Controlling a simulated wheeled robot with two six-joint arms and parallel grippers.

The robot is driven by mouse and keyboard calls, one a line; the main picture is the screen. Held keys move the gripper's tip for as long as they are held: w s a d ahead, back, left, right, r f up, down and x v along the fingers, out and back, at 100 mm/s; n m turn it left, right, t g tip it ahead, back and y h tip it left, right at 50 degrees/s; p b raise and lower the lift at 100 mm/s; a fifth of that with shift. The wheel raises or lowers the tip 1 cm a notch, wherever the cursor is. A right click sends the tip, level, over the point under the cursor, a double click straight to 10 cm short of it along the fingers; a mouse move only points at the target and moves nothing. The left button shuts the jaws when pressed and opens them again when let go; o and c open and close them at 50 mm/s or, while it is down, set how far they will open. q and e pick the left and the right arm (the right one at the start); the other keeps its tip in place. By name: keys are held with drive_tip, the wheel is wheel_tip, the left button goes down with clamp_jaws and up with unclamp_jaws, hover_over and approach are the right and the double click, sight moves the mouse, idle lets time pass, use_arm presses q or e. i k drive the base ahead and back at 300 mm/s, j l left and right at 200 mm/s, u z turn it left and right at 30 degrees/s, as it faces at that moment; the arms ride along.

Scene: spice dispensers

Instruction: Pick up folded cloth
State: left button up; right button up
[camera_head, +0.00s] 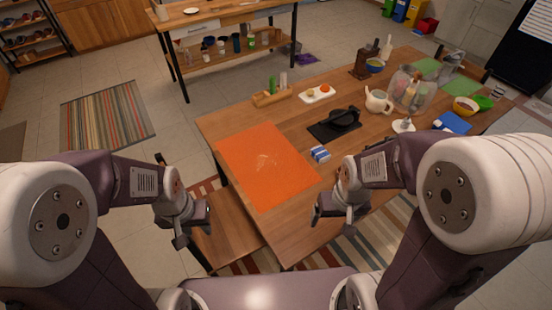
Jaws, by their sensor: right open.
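A small blue and white item (320,154) lies on the wooden table just right of a flat orange mat (265,165); it may be a folded cloth, but it is too small to be sure. A flat blue piece (453,123) lies near the table's right side, and green pieces (427,67) lie at the far right end. My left gripper (193,226) is open and empty, beyond the table's left edge. My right gripper (333,217) is open and empty near the table's front edge, nearer to me than the blue and white item. Neither gripper touches anything.
A black tray (325,131) with a dark object is behind the blue and white item. A white teapot (378,102), a glass container (409,89) and a yellow bowl (465,107) stand to the right. A wooden bench (228,232) is at the left. The orange mat is bare.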

sight(319, 154)
drive_tip(key=k+l+u, duration=0.25)
drive_tip(key=l, duration=0.15)
drive_tip(key=k+l+u, duration=0.25)
drive_tip(key=l+u, duration=0.35)
drive_tip(key=l, duration=0.2)
drive_tip(key=l+u, duration=0.35)
drive_tip(key=l, duration=0.25)
drive_tip(key=l+u, duration=0.35)
drive_tip(key=l, duration=0.25)
drive_tip(key=i+l+u, duration=0.2)
drive_tip(key=l, duration=0.15)
drive_tip(key=l+u, duration=0.2)
drive_tip(key=l, duration=0.15)
drive_tip(key=i, duration=0.05)
